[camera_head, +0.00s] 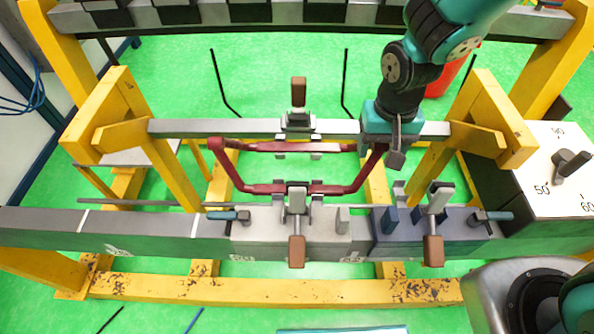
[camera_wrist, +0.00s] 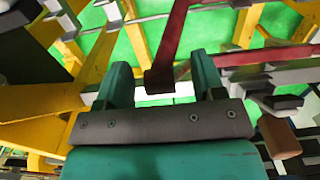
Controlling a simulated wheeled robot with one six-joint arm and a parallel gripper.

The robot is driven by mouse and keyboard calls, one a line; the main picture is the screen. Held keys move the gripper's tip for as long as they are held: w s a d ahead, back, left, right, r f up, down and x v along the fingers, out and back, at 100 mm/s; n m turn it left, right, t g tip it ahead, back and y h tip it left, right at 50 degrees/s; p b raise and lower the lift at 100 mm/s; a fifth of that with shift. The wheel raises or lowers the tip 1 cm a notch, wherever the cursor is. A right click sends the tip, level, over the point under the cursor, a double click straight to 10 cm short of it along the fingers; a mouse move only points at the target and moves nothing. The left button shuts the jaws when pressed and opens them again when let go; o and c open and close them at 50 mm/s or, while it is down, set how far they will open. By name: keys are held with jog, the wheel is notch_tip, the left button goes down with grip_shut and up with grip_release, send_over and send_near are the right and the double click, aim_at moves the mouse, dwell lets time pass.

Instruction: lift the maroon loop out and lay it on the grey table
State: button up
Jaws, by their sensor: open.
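The maroon loop (camera_head: 232,168) is a six-sided coil. Its near side rests in the front holder (camera_head: 335,225) and its far side in the rear holder at the back rail. My gripper (camera_head: 394,155) is at the loop's right corner. In the wrist view my gripper (camera_wrist: 160,88) has its two teal fingers apart, with an end of the maroon loop (camera_wrist: 170,40) showing between them in the picture. I cannot tell whether a finger touches it. I cannot make out the grey table for certain.
A rear clamp (camera_head: 298,93) has its brown handle up. A front clamp (camera_head: 296,250) and another to its right (camera_head: 433,250) have handles toward the viewer. Yellow posts (camera_head: 490,120) flank the rail. A dial box (camera_head: 540,160) stands at right. A pale panel edge (camera_head: 342,331) shows at the bottom.

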grip_shut()
dwell(0.5)
